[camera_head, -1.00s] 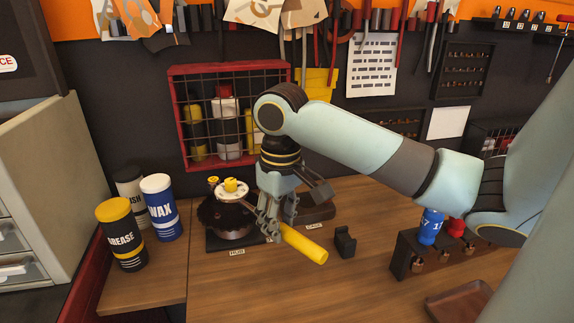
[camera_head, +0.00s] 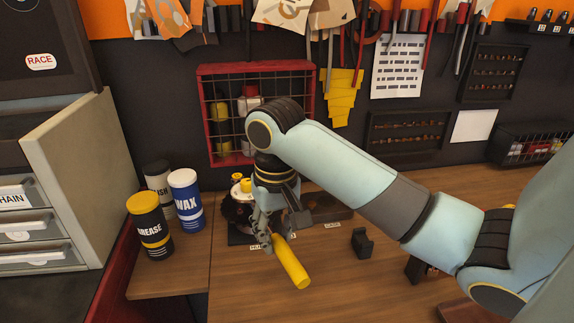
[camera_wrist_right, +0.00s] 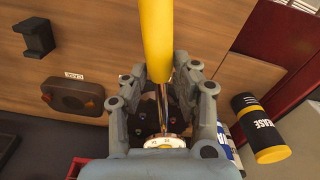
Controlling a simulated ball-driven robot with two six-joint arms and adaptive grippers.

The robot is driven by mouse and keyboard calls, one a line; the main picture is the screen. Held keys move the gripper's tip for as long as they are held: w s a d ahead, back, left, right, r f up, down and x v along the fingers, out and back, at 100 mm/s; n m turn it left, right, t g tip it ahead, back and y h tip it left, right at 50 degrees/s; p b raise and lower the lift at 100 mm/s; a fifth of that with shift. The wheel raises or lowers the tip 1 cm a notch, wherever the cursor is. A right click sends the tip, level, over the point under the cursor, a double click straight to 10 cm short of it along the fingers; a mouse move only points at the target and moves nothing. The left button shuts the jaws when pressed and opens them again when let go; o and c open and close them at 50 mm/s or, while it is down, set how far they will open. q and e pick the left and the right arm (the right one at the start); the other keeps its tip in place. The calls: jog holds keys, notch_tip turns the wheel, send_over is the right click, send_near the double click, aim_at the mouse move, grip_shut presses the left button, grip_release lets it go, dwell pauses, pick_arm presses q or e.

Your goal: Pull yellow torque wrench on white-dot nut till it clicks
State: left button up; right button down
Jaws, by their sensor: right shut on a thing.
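The yellow torque wrench (camera_head: 291,264) reaches from the hub toward the table front, its yellow handle pointing down and slightly right in the head view. My right gripper (camera_head: 265,238) is shut around it near the handle's inner end. In the wrist view the right gripper (camera_wrist_right: 165,92) has fingers on both sides of the wrench (camera_wrist_right: 157,40), and its silver shaft runs to a white disc (camera_wrist_right: 165,142) at the hub. The dark hub (camera_head: 232,212) has yellow pieces on top and is partly hidden by my gripper. The white-dot nut cannot be made out. My left gripper is not in view.
Grease (camera_head: 150,226), wax (camera_head: 187,200) and a third can stand left of the hub. A black bracket (camera_head: 362,242) stands right of the wrench. The table front around the handle's end is clear.

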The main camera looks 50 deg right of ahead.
jog(key=shift+w+a, duration=0.15)
jog(key=shift+a, duration=0.05)
jog(key=w+a+m, duration=0.1)
jog(key=a, duration=0.1)
jog(key=w+a+m+p, duration=0.1)
jog(key=shift+w+a, duration=0.15)
jog(key=shift+a, duration=0.25)
jog(key=shift+r, duration=0.4)
dwell(0.6)
